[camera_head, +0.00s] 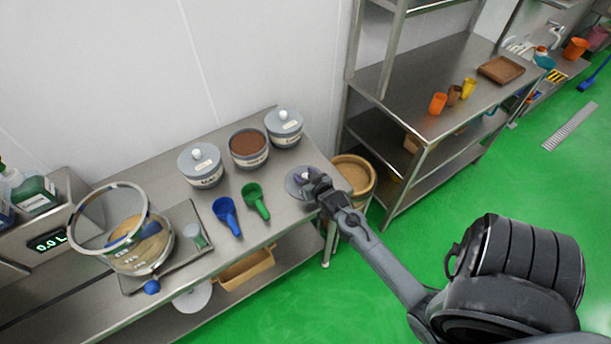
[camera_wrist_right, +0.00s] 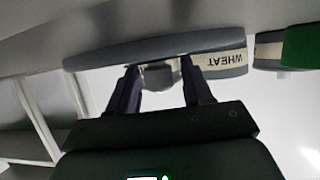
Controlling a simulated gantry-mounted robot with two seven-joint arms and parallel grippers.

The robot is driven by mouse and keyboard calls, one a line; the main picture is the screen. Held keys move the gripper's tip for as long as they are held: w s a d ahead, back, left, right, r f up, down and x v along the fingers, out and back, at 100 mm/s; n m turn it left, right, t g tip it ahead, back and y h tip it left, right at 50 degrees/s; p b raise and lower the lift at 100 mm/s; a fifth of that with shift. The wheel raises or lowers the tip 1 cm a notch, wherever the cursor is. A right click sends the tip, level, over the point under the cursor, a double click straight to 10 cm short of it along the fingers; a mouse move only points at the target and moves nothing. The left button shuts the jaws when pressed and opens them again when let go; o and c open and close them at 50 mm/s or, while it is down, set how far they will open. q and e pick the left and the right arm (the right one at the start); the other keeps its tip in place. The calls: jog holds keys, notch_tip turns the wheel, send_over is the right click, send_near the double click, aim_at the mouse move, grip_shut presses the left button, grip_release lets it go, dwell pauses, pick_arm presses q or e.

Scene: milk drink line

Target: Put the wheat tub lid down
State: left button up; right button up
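The wheat tub lid (camera_head: 297,184), a round grey disc with a pale knob, is at the right end of the steel table. My right gripper (camera_head: 311,184) is shut on its knob. In the right wrist view the knob (camera_wrist_right: 160,75) sits between the fingers, with the lid's grey disc (camera_wrist_right: 125,52) beyond. The lid looks level and at or just above the tabletop; I cannot tell if it touches. A tub labelled WHEAT (camera_wrist_right: 228,62) shows behind it. In the head view one tub (camera_head: 250,158) stands open with brown powder inside. My left gripper is out of view.
Lidded tubs (camera_head: 202,170) and (camera_head: 284,130) flank the open one. Blue (camera_head: 228,217) and green (camera_head: 256,201) scoops lie left of the lid. A round bin (camera_head: 354,176) stands beyond the table's right end. A sieve over a bowl (camera_head: 130,235) is at the left.

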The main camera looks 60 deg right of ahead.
jog(key=shift+o, duration=0.4)
jog(key=shift+r, duration=0.2)
jog(key=p+v, duration=0.1)
jog(key=v, duration=1)
jog(key=shift+s+f, duration=0.1)
jog(key=a+n+g+y, duration=0.3)
jog(key=a+n+y, duration=0.15)
jog(key=a, duration=0.85)
jog(key=s+a+r+n+g+y, duration=0.2)
jog(key=s+a, duration=0.6)
jog(key=a, duration=0.4)
jog(key=n+g, duration=0.1)
jog(key=g, duration=0.1)
jog(key=shift+s+a+n+g+y, duration=0.25)
jog(key=shift+s+n+g+y, duration=0.1)
jog(key=shift+s+g, duration=0.05)
jog(key=shift+r, duration=0.15)
